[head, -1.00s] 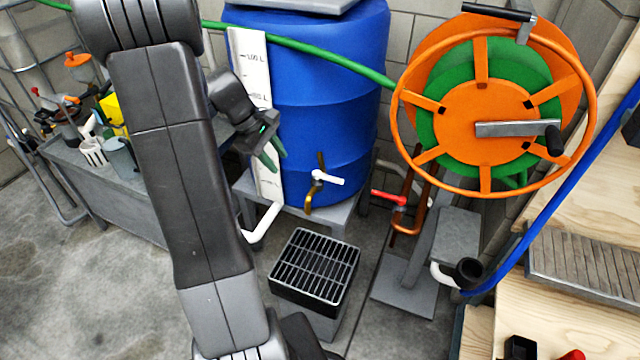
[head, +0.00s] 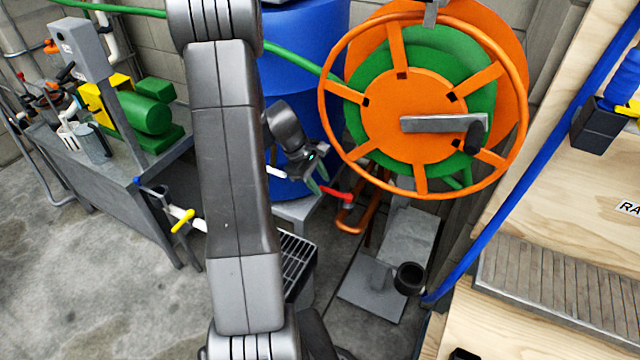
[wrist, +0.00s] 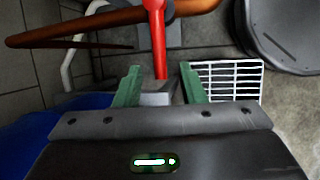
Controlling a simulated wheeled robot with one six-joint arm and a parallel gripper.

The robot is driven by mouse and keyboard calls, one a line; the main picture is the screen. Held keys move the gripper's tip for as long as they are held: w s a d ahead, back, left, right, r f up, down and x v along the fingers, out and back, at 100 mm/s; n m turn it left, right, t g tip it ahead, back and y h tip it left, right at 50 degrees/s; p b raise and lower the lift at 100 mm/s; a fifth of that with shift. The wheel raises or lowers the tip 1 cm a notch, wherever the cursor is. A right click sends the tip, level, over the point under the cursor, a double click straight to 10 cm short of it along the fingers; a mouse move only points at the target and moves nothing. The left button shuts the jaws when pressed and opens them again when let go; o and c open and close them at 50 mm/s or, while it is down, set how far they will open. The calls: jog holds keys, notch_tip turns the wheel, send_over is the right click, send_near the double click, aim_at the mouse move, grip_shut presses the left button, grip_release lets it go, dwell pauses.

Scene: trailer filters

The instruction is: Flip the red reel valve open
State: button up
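The red reel valve handle (head: 337,194) is a short red lever on the copper pipe (head: 354,217) below the orange hose reel. In the wrist view the red handle (wrist: 158,40) points down the picture, its lower end in line with the gap between my fingers. My gripper (head: 318,186) is beside the left end of the handle in the head view. In the wrist view my gripper (wrist: 160,84) has its two green fingers spread apart with a clear gap. A grey block shows between the fingers. I cannot tell whether the fingers touch the handle.
The orange reel (head: 420,100) with green hose hangs just above. The blue barrel (head: 300,60) stands behind my arm.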

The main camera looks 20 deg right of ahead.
jog(key=shift+d+f, duration=0.15)
jog(key=shift+f, duration=0.25)
jog(key=shift+c, duration=0.3)
grip_shut()
jog(key=shift+s, duration=0.15)
jog(key=s+a+n+t+y+b, duration=0.1)
jog(key=s+n+t+b, duration=0.3)
jog(key=s+n, duration=0.4)
jog(key=shift+s+a+n+t+b, duration=0.4)
jog(key=shift+n+t, duration=0.3)
jog(key=shift+n, duration=2.1)
